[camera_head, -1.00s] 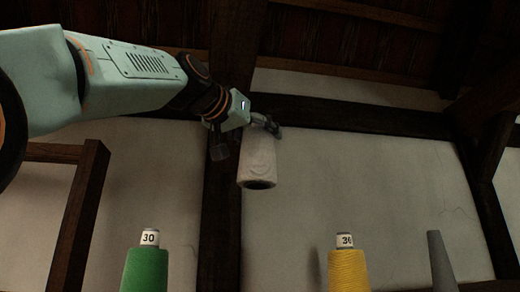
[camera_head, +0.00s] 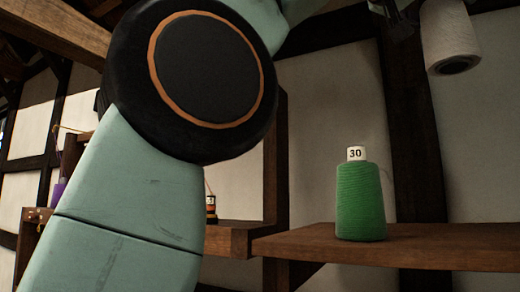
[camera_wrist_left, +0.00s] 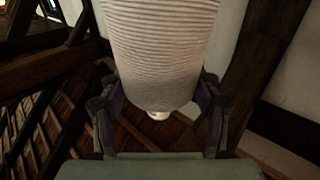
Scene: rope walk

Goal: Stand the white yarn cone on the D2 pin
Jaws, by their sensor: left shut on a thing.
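The white yarn cone (camera_head: 450,38) hangs in the air at the upper right of the head view, its dark hollow base facing down. My left gripper (camera_head: 398,8) is at the top edge there, mostly cut off. In the left wrist view, my left gripper (camera_wrist_left: 160,98) has its two fingers on either side of the white yarn cone (camera_wrist_left: 160,50), shut on it near its narrow end. No pin marked D2 can be made out. My right gripper is not in view.
A green yarn cone (camera_head: 361,202) with a white "30" top stands on a wooden shelf (camera_head: 420,246), left of and below the white cone. A dark post (camera_head: 415,120) rises behind. A small dark spool (camera_head: 211,209) and a purple one (camera_head: 58,192) sit farther left.

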